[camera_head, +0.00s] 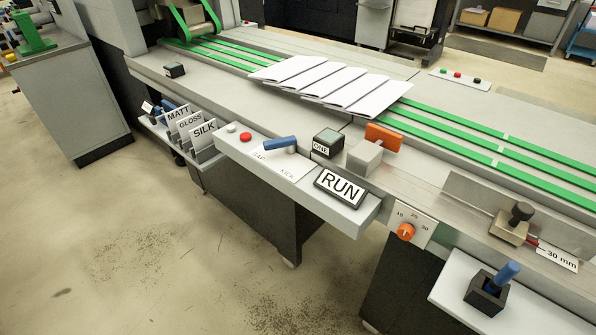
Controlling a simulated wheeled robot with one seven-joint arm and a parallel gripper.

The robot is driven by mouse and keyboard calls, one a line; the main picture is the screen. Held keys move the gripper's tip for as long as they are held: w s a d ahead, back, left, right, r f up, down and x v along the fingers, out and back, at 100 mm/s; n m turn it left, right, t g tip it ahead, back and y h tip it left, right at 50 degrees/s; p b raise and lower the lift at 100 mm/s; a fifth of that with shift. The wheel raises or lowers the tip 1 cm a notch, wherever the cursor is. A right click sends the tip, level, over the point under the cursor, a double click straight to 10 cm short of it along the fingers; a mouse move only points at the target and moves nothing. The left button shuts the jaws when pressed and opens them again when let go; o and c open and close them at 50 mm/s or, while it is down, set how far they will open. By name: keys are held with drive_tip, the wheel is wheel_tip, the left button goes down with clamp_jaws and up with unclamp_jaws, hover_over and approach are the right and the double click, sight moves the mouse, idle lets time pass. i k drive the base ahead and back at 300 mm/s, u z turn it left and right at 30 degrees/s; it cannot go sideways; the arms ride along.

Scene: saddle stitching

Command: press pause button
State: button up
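No button in view has a readable "pause" label. On the shelf at the front of the machine, a white round button (231,128) sits beside a red round button (246,137). A tilted black-framed sign reading "RUN" (341,187) stands on the shelf's right part. My gripper is not in view.
A blue-handled lever (280,144) lies right of the red button. Card holders marked MATT, GLOSS and SILK (203,134) stand to the left. White booklets (335,83) lie fanned on green belts (485,154). An orange dial (406,232) is at lower right.

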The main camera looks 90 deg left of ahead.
sight(245, 137)
drive_tip(key=u, duration=2.85)
